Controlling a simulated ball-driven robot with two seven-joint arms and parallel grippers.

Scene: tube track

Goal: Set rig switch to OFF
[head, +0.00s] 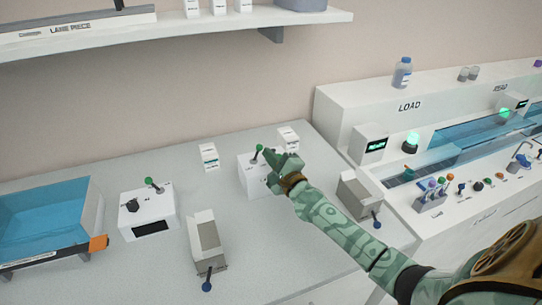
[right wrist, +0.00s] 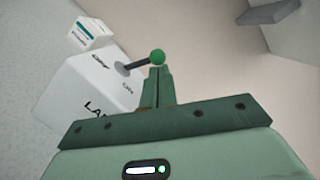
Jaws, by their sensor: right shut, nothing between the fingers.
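A white switch box (head: 252,178) stands on the grey table, with a lever topped by a green ball (head: 259,147). In the right wrist view the box (right wrist: 82,88) carries what reads as OFF and ON marks beside the lever, and partly hidden larger lettering starting "LA". The lever's green ball (right wrist: 157,57) is right at the fingertips of my right gripper (right wrist: 156,72); I cannot tell whether they touch. My right gripper (head: 270,157) is shut and empty, and covers the box's right side in the head view. I cannot tell which mark the lever leans toward. My left gripper is not in view.
A second white box (head: 148,214) with a green-ball lever stands at left, next to a blue-lined tray (head: 45,222). Grey holders with blue-ball levers (head: 207,240) (head: 357,195) flank the front. Small white cartons (head: 209,157) stand behind. The LOAD bench (head: 335,110) is at right.

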